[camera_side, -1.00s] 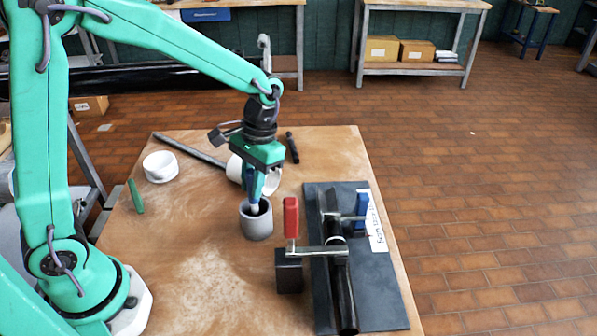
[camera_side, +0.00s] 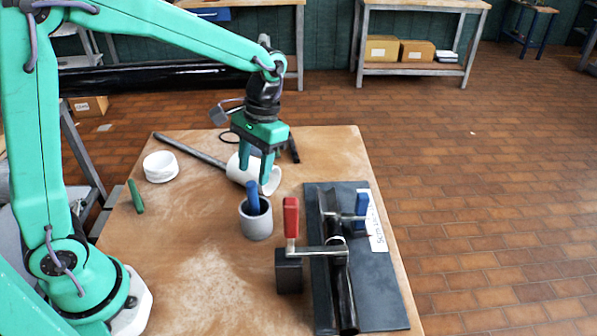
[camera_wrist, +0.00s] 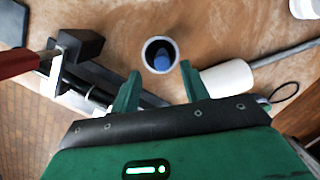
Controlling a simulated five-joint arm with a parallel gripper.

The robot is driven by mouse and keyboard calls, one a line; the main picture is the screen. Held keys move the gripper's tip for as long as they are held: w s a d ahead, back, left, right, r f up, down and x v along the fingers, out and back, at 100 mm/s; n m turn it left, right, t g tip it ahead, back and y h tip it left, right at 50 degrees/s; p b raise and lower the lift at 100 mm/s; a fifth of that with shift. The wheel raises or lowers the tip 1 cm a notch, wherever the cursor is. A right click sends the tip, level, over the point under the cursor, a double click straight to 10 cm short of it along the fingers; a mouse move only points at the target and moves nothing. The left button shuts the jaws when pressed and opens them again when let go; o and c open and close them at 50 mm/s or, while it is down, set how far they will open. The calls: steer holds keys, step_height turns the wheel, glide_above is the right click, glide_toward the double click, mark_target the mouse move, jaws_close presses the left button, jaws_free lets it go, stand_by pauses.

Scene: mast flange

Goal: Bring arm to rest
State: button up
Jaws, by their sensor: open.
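My gripper (camera_side: 254,179) is open and empty above the grey cup (camera_side: 256,226) on the wooden table. A blue-handled object (camera_side: 253,197) stands in the cup, leaning slightly, with its lower part hidden inside. The fingers are apart from it and above its top. In the wrist view, my gripper (camera_wrist: 160,72) shows two spread green fingers with nothing between them. The cup (camera_wrist: 147,60) and the blue handle (camera_wrist: 162,60) lie just beyond the fingertips.
A white cylinder (camera_side: 238,170) lies behind the cup. A white roll (camera_side: 160,167), grey rod (camera_side: 185,148) and green stick (camera_side: 136,196) lie left.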

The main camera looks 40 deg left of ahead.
steer(key=shift+v, duration=1.9)
steer(key=shift+s, duration=0.1)
steer(key=shift+s+a+r, duration=0.3)
steer(key=shift+s+r, duration=0.1)
steer(key=shift+r, duration=0.1)
steer(key=s+a+r+t, duration=0.2)
steer(key=s+t, duration=0.2)
steer(key=s, duration=0.2)
steer(key=s+a+r+t, duration=0.2)
steer(key=s+a+t, duration=0.1)
steer(key=s, duration=0.4)
steer(key=shift+s+t, duration=0.2)
steer(key=shift+t, duration=0.3)
